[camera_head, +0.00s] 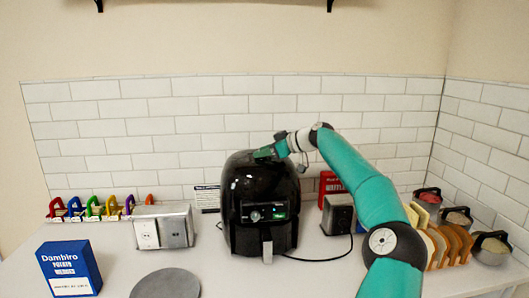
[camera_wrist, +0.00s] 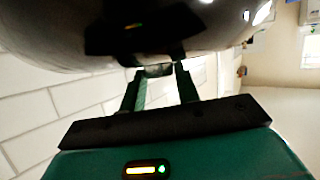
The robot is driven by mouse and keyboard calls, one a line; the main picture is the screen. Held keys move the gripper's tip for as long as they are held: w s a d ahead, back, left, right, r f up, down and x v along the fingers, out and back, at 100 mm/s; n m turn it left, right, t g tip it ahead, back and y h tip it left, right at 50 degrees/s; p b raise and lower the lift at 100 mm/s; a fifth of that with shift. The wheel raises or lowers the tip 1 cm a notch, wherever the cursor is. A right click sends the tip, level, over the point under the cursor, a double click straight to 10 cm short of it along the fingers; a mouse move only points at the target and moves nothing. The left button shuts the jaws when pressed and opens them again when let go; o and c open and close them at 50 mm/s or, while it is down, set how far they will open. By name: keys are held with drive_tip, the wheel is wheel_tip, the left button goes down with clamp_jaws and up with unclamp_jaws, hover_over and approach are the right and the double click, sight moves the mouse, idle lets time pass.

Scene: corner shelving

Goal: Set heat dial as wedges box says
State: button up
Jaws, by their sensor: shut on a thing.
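A glossy black air fryer (camera_head: 243,180) stands against the tiled wall. Its front has a panel with a round silver knob (camera_head: 255,216) and a handle below. My gripper (camera_head: 265,153) is at the top of the fryer. In the wrist view its two fingers (camera_wrist: 157,76) are shut on a small greyish part (camera_wrist: 155,70) against the black body (camera_wrist: 150,30). I cannot tell for certain that this part is the heat dial; its markings are hidden. The blue Dambiro box (camera_head: 68,269) stands front left; its lower white label is too small to read.
A grey round plate (camera_head: 166,284) lies in front. Coloured racks stand at left, tan slices (camera_head: 452,245) and lidded pots (camera_head: 490,247) at right.

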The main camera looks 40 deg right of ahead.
drive_tip(key=m+h, duration=0.2)
drive_tip(key=a+m+h, duration=0.1)
drive_tip(key=m+h, duration=0.1)
drive_tip(key=h, duration=0.1)
drive_tip(key=shift+s+t, duration=0.1)
drive_tip(key=shift+t, duration=0.3)
drive_tip(key=m+h, duration=0.3)
drive_tip(key=h, duration=0.1)
drive_tip(key=shift+a+r+m+g, duration=0.1)
drive_tip(key=shift+a+m+g, duration=0.05)
drive_tip(key=shift+m+g, duration=0.2)
drive_tip(key=shift+w+a+m+g+h, duration=0.2)
drive_tip(key=shift+m+g+h, duration=0.05)
drive_tip(key=shift+m+h, duration=0.75)
drive_tip(key=shift+w+a+m+g+h, duration=0.1)
drive_tip(key=shift+a+m+g+h, duration=0.05)
drive_tip(key=shift+m+g+h, duration=0.5)
drive_tip(key=shift+w+a+m+g+h, duration=0.15)
drive_tip(key=shift+m+g+h, duration=0.3)
drive_tip(key=shift+m+h, duration=0.4)
drive_tip(key=shift+m+g+h, duration=0.9)
drive_tip(key=shift+m+g, duration=0.1)
drive_tip(key=shift+m, duration=0.05)
drive_tip(key=shift+w+m+g+h, duration=0.2)
drive_tip(key=shift+m+g+h, duration=0.6)
drive_tip(key=shift+m+g, duration=0.65)
drive_tip(key=shift+f+g, duration=0.2)
drive_tip(key=shift+g, duration=0.05)
